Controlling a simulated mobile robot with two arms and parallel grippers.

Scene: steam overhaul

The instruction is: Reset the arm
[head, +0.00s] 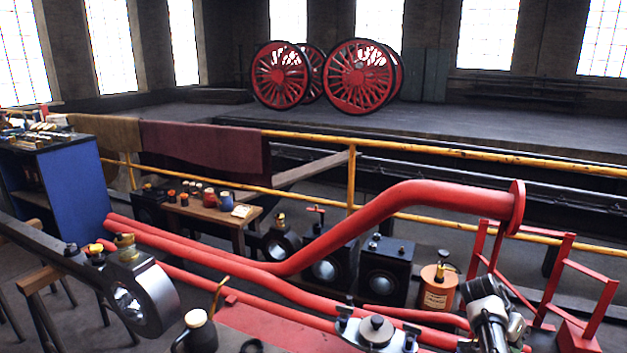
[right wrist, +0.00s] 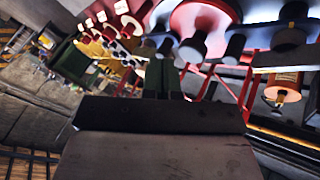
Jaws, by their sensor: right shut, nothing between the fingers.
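My right gripper (right wrist: 166,80) shows in the right wrist view, its two dark green fingers together and nothing between them. Its dark palm block fills the middle of that view. Beyond the fingertips are blurred red and dark round parts; I cannot tell whether the fingers touch any. In the head view a white and black jointed piece (head: 490,312), which looks like part of my right arm, stands at the lower right, beside the red pipework. No fingers are clear there. My left gripper is not in view.
A bent red pipe (head: 420,197) crosses in front, above black blocks (head: 388,270) and an orange oil can (head: 438,287). A dark connecting rod (head: 150,295) lies at left. A red frame (head: 560,270) stands at right. Yellow rails (head: 352,180) run behind.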

